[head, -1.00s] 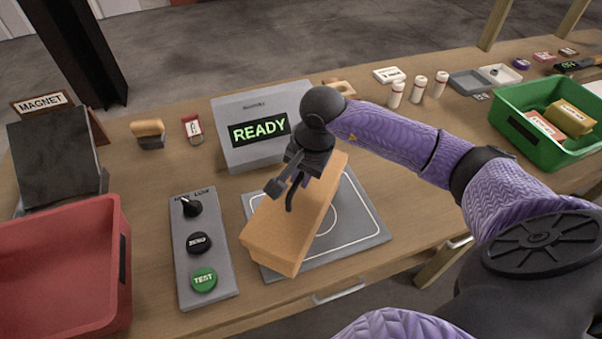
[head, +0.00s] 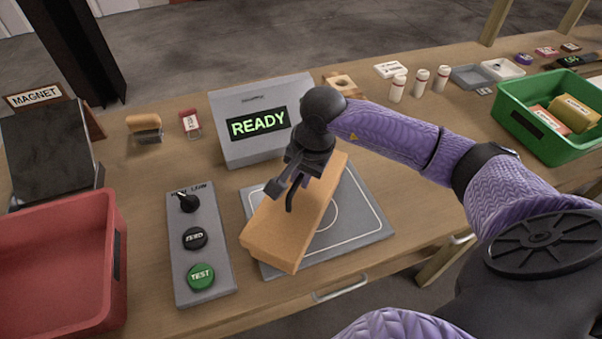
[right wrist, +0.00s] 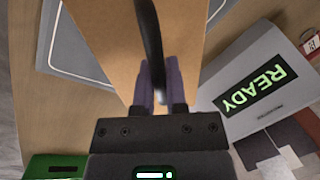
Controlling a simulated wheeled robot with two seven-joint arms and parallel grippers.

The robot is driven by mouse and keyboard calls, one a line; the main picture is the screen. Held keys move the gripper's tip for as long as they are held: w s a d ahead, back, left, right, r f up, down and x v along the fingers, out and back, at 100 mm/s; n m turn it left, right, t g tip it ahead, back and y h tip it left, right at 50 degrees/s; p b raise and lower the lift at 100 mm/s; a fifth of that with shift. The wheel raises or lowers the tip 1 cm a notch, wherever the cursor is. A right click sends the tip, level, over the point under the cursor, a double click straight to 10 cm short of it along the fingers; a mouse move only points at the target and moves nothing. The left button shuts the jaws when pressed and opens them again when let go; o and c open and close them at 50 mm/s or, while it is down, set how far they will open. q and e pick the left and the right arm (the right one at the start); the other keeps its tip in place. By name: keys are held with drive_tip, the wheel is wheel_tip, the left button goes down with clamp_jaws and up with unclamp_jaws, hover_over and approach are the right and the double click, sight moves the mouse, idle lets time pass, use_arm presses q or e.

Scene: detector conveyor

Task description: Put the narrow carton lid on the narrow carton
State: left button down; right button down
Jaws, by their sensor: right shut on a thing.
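A long tan cardboard box shape, its top being the narrow carton lid (head: 312,218), sits slanted over the grey mat in the head view. It also fills the upper middle of the right wrist view (right wrist: 105,40). I cannot make out a seam between lid and narrow carton, so the carton cannot be told apart. My right gripper (head: 293,190) is over the far half of the lid, its purple fingers shut at a black curved strip on the top. In the right wrist view the gripper (right wrist: 158,85) reaches that strip. My left gripper is not in view.
The grey mat (head: 367,220) lies under the box. A grey READY display (head: 235,150) stands behind it, and a button panel (head: 205,262) lies to the left. A red bin (head: 60,215) is at far left, a green bin (head: 515,125) at right.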

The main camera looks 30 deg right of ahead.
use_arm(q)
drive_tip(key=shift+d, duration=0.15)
use_arm(e)
drive_tip(key=shift+f, duration=0.1)
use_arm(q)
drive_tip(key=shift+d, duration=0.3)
use_arm(e)
drive_tip(key=c, duration=0.6)
unclamp_jaws()
